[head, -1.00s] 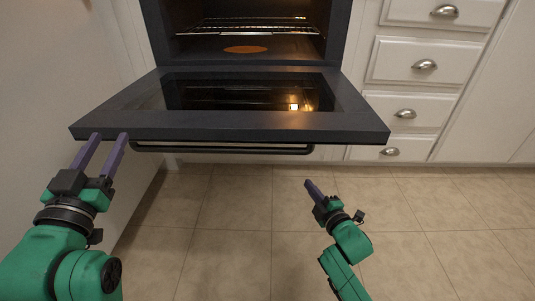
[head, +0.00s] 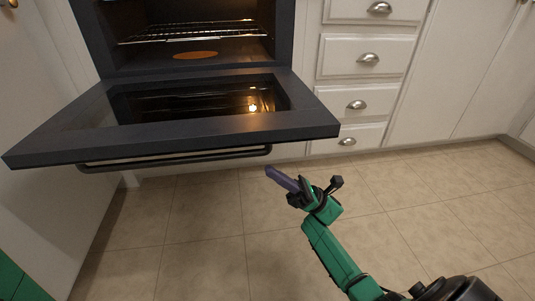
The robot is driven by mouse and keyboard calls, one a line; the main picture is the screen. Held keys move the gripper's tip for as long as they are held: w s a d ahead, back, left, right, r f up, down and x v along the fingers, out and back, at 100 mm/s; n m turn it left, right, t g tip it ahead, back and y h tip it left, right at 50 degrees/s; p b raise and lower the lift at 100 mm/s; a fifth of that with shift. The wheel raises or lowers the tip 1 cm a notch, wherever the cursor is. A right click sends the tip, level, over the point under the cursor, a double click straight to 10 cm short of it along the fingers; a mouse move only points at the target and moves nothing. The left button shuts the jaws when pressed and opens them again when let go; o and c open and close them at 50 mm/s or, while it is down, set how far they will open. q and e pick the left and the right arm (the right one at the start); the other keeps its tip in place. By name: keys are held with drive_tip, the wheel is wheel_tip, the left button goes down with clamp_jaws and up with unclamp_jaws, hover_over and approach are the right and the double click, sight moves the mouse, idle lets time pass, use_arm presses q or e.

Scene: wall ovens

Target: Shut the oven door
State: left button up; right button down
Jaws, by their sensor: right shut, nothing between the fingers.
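The dark oven door (head: 190,131) hangs open, folded down almost flat and reaching out from the oven (head: 87,35). Its bar handle (head: 175,159) runs along the underside of the front edge. My right gripper (head: 271,172) is shut and empty, just below and in front of the right end of the handle, seemingly apart from it. My left gripper is out of the picture; only a bit of green left arm (head: 18,280) shows at the lower left corner.
Inside the oven are a wire rack (head: 190,32) and an orange-brown disc (head: 195,55). White drawers (head: 358,65) with metal pulls stand right of the oven. A pale wall panel (head: 40,200) is at left. The tiled floor (head: 210,240) in front is clear.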

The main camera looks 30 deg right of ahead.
sight(253, 145)
drive_tip(key=r, duration=0.2)
drive_tip(key=a+r, duration=0.1)
drive_tip(key=r+b, duration=0.1)
drive_tip(key=r, duration=0.1)
drive_tip(key=shift+w+a+r, duration=0.3)
drive_tip(key=shift+w+a, duration=0.05)
drive_tip(key=shift+r, duration=0.1)
drive_tip(key=shift+r, duration=0.1)
